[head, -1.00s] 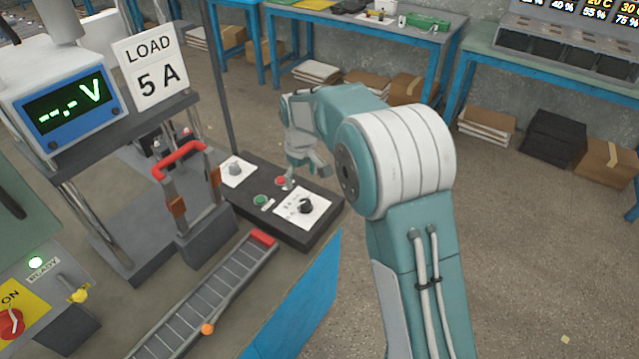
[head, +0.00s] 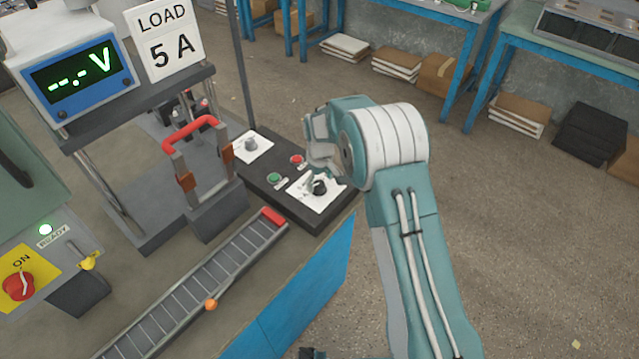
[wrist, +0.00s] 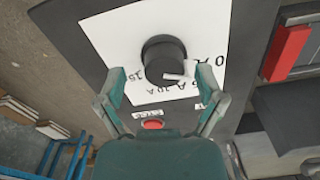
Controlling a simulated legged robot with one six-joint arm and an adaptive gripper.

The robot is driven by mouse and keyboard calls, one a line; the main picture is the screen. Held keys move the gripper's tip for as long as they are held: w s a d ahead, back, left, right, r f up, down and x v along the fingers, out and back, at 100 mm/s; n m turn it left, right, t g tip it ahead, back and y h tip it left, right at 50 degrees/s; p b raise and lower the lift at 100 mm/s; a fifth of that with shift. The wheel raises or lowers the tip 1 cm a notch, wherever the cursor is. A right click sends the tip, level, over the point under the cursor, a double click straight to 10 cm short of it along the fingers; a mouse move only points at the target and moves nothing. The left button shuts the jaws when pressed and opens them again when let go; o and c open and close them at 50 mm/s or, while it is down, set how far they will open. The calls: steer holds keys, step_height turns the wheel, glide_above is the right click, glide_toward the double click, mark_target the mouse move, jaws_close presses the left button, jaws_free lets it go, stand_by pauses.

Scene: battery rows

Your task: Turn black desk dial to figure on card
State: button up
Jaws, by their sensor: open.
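The black dial (head: 319,188) sits on a white scale plate on the dark desk box. In the wrist view the black dial (wrist: 163,55) lies ahead of my gripper (wrist: 163,92), roughly centred between the open fingers, which do not visibly touch it. Its white pointer mark faces the right part of the scale; I cannot tell the exact figure. Labels with "A" run around it, partly hidden by the fingers and dial. In the head view my gripper (head: 312,172) is just above the dial. The card (head: 163,42) reads "LOAD 5 A".
The box also carries a grey knob (head: 251,144), a green button (head: 274,178) and a red button (head: 297,160). A red-handled frame (head: 190,135) and a roller track (head: 190,300) stand to the left. The display (head: 76,80) shows "--.- V".

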steer(key=shift+a+f, duration=0.15)
steer(key=shift+f, duration=0.4)
steer(key=shift+a, duration=0.2)
steer(key=shift+d, duration=0.1)
steer(key=c, duration=1.1)
steer(key=shift+c, duration=0.2)
steer(key=shift+s+m, duration=0.1)
steer(key=shift+m, duration=0.2)
steer(key=m, duration=0.4)
steer(key=shift+d+f, duration=0.15)
steer(key=shift+m, duration=2.1)
steer(key=shift+s, duration=0.1)
